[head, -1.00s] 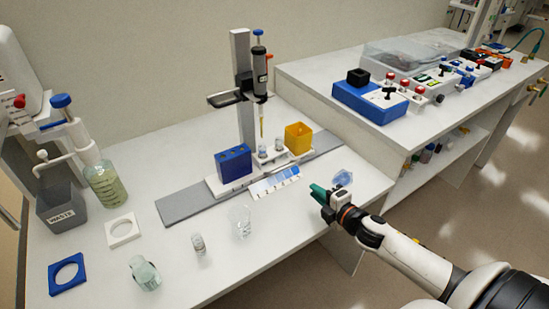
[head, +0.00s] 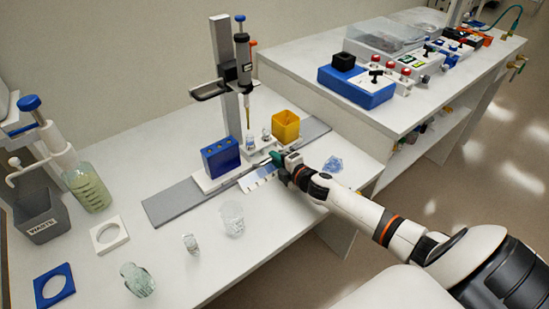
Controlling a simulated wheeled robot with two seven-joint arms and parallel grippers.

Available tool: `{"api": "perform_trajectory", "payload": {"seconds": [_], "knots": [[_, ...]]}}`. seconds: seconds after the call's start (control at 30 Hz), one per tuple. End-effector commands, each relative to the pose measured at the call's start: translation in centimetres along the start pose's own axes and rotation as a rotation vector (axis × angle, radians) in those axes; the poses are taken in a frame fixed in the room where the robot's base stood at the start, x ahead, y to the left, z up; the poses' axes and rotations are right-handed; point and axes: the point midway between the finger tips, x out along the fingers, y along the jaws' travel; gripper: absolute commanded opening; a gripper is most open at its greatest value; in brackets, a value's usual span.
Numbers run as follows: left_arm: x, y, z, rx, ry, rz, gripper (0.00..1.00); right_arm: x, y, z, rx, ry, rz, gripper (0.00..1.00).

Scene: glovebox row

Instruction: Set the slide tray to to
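The slide tray (head: 203,182) is a white carriage on a grey rail (head: 172,206) that runs along the bench. It carries a blue block with holes (head: 221,158), small vials (head: 251,144) and a yellow open box (head: 286,126). A pipette (head: 244,70) hangs upright on a stand above the vials. A blue-and-white strip (head: 257,178) is at the tray's front side. My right gripper (head: 275,158) has its green fingertips at the tray's front edge, beside the strip's right end; contact and finger gap are unclear. My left gripper is out of view.
A clear beaker (head: 232,220), small vial (head: 190,243) and greenish jar (head: 137,280) stand in front. A white ring plate (head: 109,234), blue ring plate (head: 54,287), grey waste bin (head: 38,217) and bottle (head: 88,188) are left. A crumpled blue clear item (head: 333,164) lies right.

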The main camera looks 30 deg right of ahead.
Motion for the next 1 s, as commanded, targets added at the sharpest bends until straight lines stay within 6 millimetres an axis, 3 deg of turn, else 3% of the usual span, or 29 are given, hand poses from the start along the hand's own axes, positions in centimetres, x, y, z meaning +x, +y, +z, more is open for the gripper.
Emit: {"api": "perform_trajectory", "payload": {"seconds": [0.13, 0.4, 0.53, 0.77, 0.87, 1.0], "knots": [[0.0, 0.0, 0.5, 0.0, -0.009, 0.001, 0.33, 1.0, 0.0, 0.0, -0.001, 0.0, 0.0, 0.18], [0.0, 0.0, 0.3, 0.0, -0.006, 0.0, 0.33, 1.1, 0.0, 0.0, -0.001, -0.001, 0.0, 0.18], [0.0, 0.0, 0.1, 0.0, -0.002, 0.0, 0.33, 1.1, 0.0, 0.0, -0.001, 0.0, 0.0, 0.0], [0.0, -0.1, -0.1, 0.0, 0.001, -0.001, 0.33, 1.1, 0.0, 0.1, -0.001, 0.0, 0.001, 0.0], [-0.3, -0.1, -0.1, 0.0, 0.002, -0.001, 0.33, 1.1, 0.0, 1.0, 0.001, -0.002, 0.001, 0.0], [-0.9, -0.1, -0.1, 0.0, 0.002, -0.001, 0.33, 1.1, -0.1, 3.9, 0.005, -0.004, 0.001, 0.0]]}}
